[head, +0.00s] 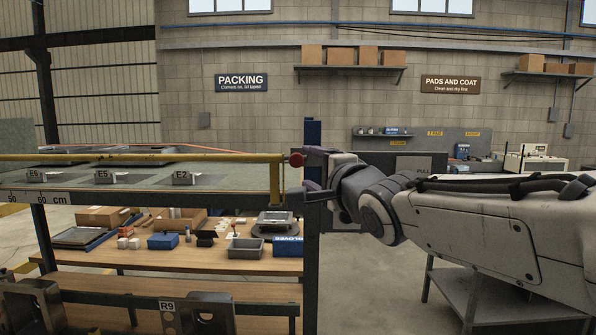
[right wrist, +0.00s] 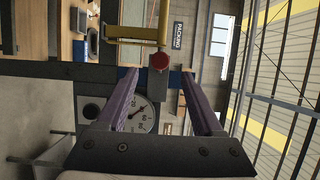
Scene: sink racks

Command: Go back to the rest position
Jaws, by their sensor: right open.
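My right gripper (head: 305,172) is at the right end of the rack's upper shelf, its arm reaching in from the right. In the right wrist view its two purple fingers (right wrist: 158,75) are spread apart with nothing held between them. A red knob (head: 297,159) on the end of a yellow bar (head: 150,158) is right by the fingertips. In the right wrist view the red knob (right wrist: 159,62) shows just beyond the fingertips; I cannot tell whether they touch it. My left gripper is not in view.
A rack shelf (head: 232,180) carries tags E6, E5 and E2. A wooden bench (head: 140,255) with boxes and trays stands behind it. A blue post (head: 312,135) rises beside the gripper. A round gauge (right wrist: 132,113) shows below the fingers. A grey table (head: 480,300) stands under my arm.

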